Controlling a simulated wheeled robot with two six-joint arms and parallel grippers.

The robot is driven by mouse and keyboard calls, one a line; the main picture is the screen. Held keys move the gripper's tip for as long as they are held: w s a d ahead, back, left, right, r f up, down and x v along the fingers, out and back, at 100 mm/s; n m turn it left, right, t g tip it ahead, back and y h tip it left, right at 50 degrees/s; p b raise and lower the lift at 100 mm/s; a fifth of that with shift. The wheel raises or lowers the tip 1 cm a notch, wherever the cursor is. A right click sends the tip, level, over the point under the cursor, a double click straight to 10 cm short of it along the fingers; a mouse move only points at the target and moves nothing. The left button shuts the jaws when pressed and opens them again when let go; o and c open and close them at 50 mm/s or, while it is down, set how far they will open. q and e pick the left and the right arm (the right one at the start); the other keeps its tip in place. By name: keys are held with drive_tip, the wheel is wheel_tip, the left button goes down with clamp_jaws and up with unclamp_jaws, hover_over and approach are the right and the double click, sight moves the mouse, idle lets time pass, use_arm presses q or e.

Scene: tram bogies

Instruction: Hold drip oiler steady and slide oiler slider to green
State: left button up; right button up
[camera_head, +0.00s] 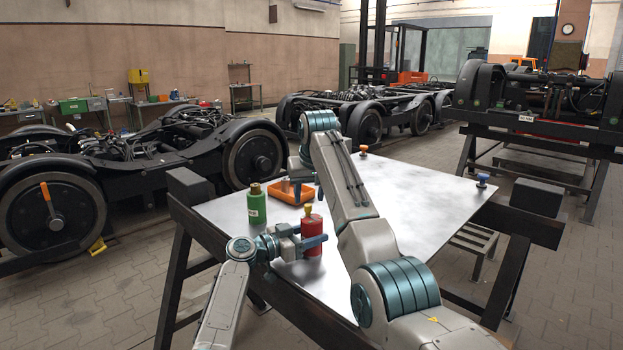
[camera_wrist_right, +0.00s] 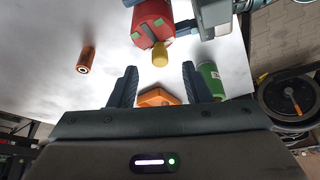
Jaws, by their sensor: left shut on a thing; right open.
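The drip oiler (camera_head: 312,222), a red cylinder with a yellow knob (camera_head: 308,209) on top, stands on the metal table. My left gripper (camera_head: 308,243) is shut on it from the left side. In the right wrist view the red oiler (camera_wrist_right: 152,18) is at the top, with green patches and the yellow knob (camera_wrist_right: 160,55) pointing toward my right gripper (camera_wrist_right: 158,68). That gripper is open and empty, with the knob just beyond its fingertips. In the head view my right arm partly hides the right gripper. I cannot tell which part is the slider.
A green bottle (camera_head: 256,208) and an orange tray (camera_head: 283,190) stand behind the oiler on the table (camera_head: 420,205). An orange-brown piece (camera_head: 363,149) and a blue-topped piece (camera_head: 483,180) stand near the far edges. The table's right part is clear. Bogies surround the table.

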sight(308, 209)
drive_tip(key=shift+x, duration=1.45)
clamp_jaws()
